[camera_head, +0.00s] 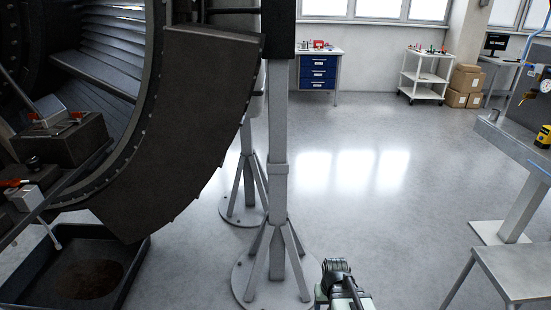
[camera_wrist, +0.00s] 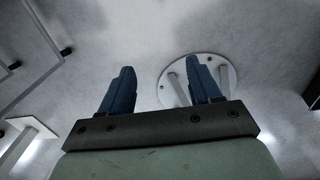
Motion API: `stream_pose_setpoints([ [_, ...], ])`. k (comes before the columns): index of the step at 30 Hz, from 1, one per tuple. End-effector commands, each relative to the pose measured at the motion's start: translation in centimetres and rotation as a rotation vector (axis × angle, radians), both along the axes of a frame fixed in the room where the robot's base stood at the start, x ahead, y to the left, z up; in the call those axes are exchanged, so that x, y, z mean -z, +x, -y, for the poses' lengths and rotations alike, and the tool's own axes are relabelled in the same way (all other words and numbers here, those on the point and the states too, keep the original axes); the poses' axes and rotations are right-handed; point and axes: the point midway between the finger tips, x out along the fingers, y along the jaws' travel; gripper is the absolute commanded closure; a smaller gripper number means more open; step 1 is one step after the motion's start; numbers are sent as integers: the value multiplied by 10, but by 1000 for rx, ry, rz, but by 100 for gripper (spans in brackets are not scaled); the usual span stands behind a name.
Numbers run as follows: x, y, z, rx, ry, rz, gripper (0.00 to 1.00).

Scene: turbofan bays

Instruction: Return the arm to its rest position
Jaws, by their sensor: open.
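My gripper (camera_wrist: 160,66) shows in the wrist view with its two blue fingers apart and nothing between them. Beyond the fingers is bare grey floor (camera_wrist: 150,30) and the round foot of a stand (camera_wrist: 231,72). Part of my arm shows low in the head view, just right of the front stand's foot. I cannot make out the fingers in the head view.
The large turbofan (camera_head: 190,110) fills the left of the head view. A stand (camera_head: 279,180) with a round foot rises beside it. A black tray (camera_head: 135,262) is at lower left. A workbench (camera_head: 505,150) is at right. The middle floor (camera_head: 390,220) is clear.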

Motion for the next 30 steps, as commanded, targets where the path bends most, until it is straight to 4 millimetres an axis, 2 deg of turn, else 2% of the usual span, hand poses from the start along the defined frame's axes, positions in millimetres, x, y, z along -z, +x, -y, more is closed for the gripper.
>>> stream_pose_setpoints([
  [11,58,-51,-2,-3,1,-127,37],
  [21,123,-132,-2,-1,1,-296,37],
  [30,169,-211,-2,0,2,-445,37],
])
